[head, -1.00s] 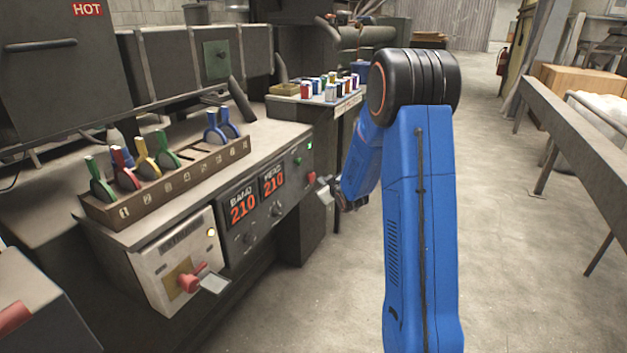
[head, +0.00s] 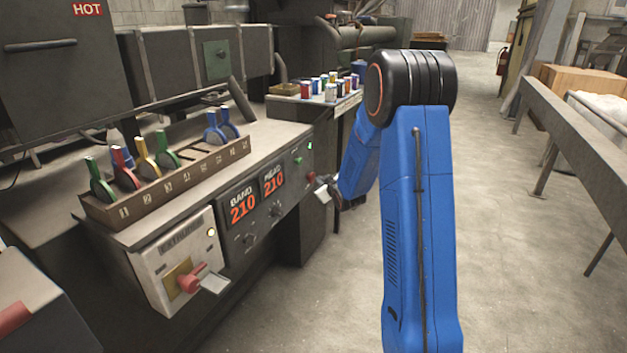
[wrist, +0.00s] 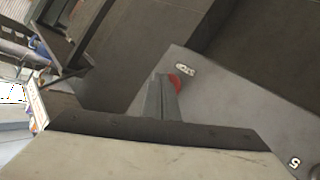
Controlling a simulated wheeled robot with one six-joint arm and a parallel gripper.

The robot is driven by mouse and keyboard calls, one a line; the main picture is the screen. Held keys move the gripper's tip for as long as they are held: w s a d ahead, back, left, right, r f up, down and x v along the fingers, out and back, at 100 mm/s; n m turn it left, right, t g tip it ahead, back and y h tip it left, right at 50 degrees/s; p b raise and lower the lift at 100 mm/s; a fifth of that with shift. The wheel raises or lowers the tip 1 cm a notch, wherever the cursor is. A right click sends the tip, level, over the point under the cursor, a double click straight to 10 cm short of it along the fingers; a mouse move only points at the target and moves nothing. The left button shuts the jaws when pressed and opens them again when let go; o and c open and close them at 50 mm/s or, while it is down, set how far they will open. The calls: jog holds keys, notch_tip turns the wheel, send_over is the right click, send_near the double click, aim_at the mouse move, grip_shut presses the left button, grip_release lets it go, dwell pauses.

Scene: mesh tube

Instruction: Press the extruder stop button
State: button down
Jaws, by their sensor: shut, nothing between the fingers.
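The red stop button (head: 311,178) is at the right end of the dark control panel (head: 262,238), below a green button (head: 298,160). In the wrist view, the red button (wrist: 175,82) shows beside a small label that seems to read STOP (wrist: 186,69). My gripper (wrist: 161,80) is shut and empty. Its fingertips overlap the left part of the red button in the wrist view. I cannot tell whether they touch it. In the head view, my gripper is close to the panel's right end, small and partly hidden by my blue arm.
A red-handled switch (head: 190,280) sits on a pale box at the panel's left. A rack of coloured levers (head: 165,180) stands on the ledge above. Small coloured containers (head: 330,88) stand on a shelf farther back.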

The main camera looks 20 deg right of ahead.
jog(key=shift+w+a, duration=0.45)
jog(key=shift+w, duration=0.15)
dwell(0.9)
jog(key=shift+s, duration=0.1)
dwell(0.3)
jog(key=shift+s+d, duration=0.7)
jog(key=shift+s, duration=0.15)
jog(key=shift+s+d, duration=0.1)
jog(key=shift+s, duration=0.05)
jog(key=shift+s+d, duration=0.75)
jog(key=shift+s, duration=0.2)
jog(key=shift+s+d, duration=0.7)
jog(key=shift+s, duration=0.2)
